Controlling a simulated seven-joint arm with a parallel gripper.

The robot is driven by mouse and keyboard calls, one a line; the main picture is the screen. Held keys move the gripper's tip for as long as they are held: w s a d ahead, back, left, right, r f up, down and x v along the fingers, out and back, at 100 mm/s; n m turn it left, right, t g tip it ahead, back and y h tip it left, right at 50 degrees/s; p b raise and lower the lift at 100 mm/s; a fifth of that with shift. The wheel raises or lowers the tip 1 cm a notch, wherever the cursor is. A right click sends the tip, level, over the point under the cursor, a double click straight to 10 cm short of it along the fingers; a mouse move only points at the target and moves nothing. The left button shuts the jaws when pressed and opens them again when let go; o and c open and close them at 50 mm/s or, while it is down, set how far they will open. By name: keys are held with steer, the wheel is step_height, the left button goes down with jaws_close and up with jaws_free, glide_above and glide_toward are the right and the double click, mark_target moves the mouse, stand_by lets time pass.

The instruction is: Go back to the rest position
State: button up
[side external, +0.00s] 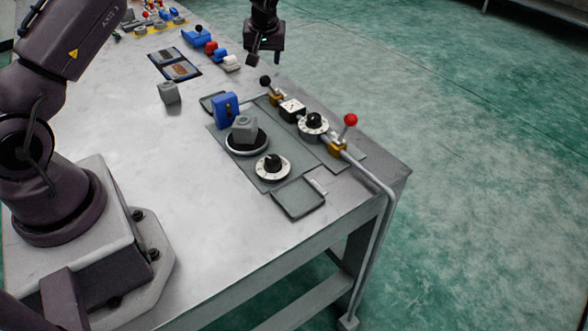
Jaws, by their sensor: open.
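My gripper (265,56) hangs from the top of the side external view, above the far edge of the table (135,190). Its jaws are open and I see nothing between them. In the picture it is above the black-knobbed lever (265,81) and right of the small white part (230,63); its exact height is hard to tell. A grey block (244,127) sits on a round dark-rimmed base (246,145) on the grey panel. A blue part (226,108) stands beside it.
The panel area also holds a dial (272,166), a second dial (313,122), a red-knobbed lever (350,120) and a pipe (375,182). Another grey block (169,92) stands alone. Dark trays (176,63) and small coloured parts lie farther back. The table's near middle is clear.

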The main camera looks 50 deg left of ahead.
steer(key=s+d+r+m+t+h, duration=0.1)
steer(key=s+d+r+m, duration=0.2)
steer(key=s+d+r, duration=0.4)
steer(key=s+d+r+m+t+h, duration=0.1)
steer(key=s+d+r+m, duration=0.3)
steer(key=s+d, duration=0.5)
steer(key=s+d+r+m+t+h, duration=0.1)
steer(key=s+d+r+m, duration=0.2)
steer(key=s+d+r, duration=0.5)
steer(key=shift+s+d+r+m+t+h, duration=0.4)
steer(key=shift+s+r, duration=0.4)
steer(key=shift+s, duration=2.5)
